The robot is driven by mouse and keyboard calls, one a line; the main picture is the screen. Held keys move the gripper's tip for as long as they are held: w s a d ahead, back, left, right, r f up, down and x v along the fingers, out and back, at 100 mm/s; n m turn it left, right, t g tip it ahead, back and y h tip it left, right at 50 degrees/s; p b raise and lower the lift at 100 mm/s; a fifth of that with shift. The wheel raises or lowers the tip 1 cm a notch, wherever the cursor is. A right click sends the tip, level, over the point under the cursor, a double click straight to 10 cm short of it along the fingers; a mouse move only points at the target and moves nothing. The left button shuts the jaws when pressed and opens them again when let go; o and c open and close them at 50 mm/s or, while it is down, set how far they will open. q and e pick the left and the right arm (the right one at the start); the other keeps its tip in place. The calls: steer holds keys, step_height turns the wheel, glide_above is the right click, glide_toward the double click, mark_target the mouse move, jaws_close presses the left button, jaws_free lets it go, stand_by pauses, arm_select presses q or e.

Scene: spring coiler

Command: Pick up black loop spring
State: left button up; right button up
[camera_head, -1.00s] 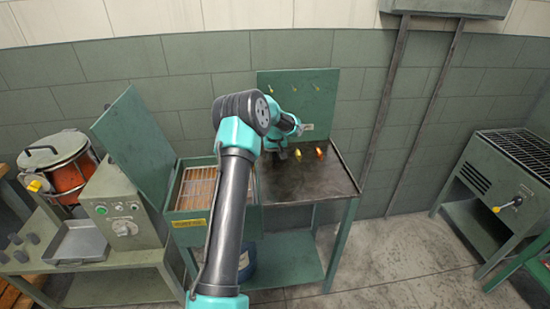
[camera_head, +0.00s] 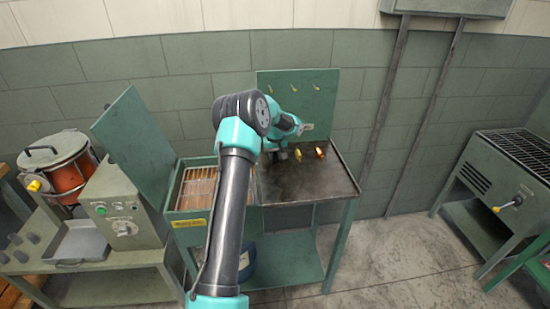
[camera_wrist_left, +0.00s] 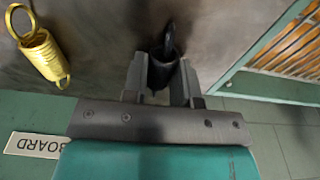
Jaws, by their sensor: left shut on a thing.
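A black loop spring (camera_wrist_left: 168,44) is between the jaws of my left gripper (camera_wrist_left: 164,72) in the left wrist view. The gripper is shut on it, and the fingers hide part of its body. In the head view my left gripper (camera_head: 281,154) is over the back left part of the dark table top, and the black spring cannot be made out clearly there. My right gripper is not in view.
A gold spring (camera_wrist_left: 44,52), yellow in the head view (camera_head: 303,156), lies close to the gripper. A copper-orange spring (camera_head: 320,152) is right of it. A hooked green board (camera_head: 318,97) stands behind. The table's front (camera_head: 318,186) is clear.

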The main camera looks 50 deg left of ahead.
mark_target(275, 155)
arm_select(q)
steer(key=shift+r, duration=0.1)
steer(key=shift+c, duration=0.3)
steer(key=shift+r, duration=1.3)
steer(key=shift+s+d+r, duration=0.3)
steer(key=shift+d+r, duration=0.05)
steer(key=shift+r, duration=0.1)
steer(key=s+d, duration=0.3)
steer(key=s+d+r, duration=0.1)
steer(key=s+d, duration=0.2)
steer(key=d, duration=0.1)
steer(key=s+d, duration=0.4)
steer(key=shift+d+r, duration=0.15)
steer(key=shift+d, duration=0.05)
steer(key=shift+s, duration=0.1)
